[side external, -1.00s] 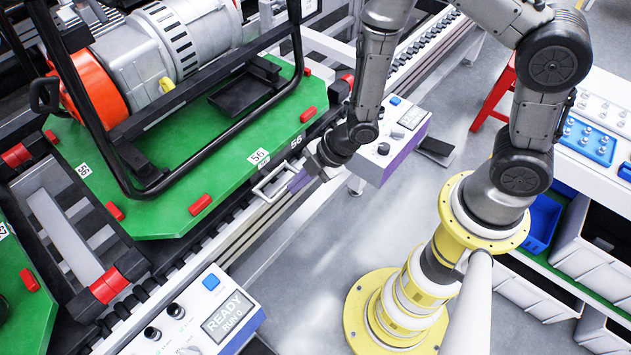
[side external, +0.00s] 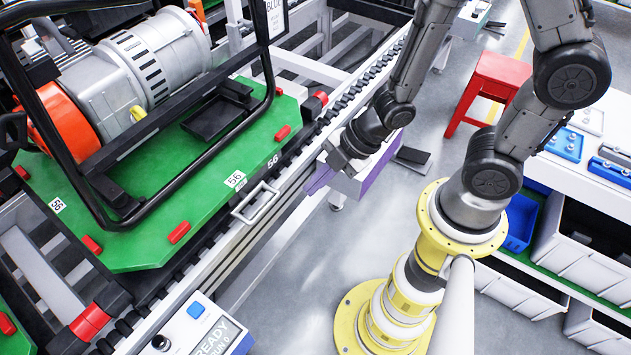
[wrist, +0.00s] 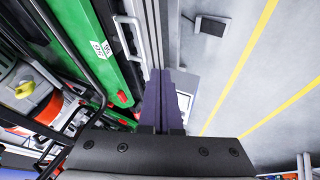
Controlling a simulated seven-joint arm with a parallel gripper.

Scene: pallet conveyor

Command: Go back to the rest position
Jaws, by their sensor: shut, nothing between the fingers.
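My gripper (side external: 318,181) has purple fingers, closed together and empty. In the side external view it hangs beside the conveyor's near rail, to the right of the white pull handle (side external: 255,203) and apart from it. In the wrist view the shut fingers (wrist: 162,85) point up the picture, with the handle (wrist: 128,50) to their left. The green pallet (side external: 215,185) marked 56 lies on the conveyor and carries a silver and orange machine in a black tube frame.
A control box with a READY screen (side external: 222,345) stands at the front. A purple-sided box (side external: 368,180) is close behind my gripper. A red stool (side external: 488,92) and a bench with grey bins (side external: 585,225) stand to the right. Grey floor (side external: 300,275) lies open between.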

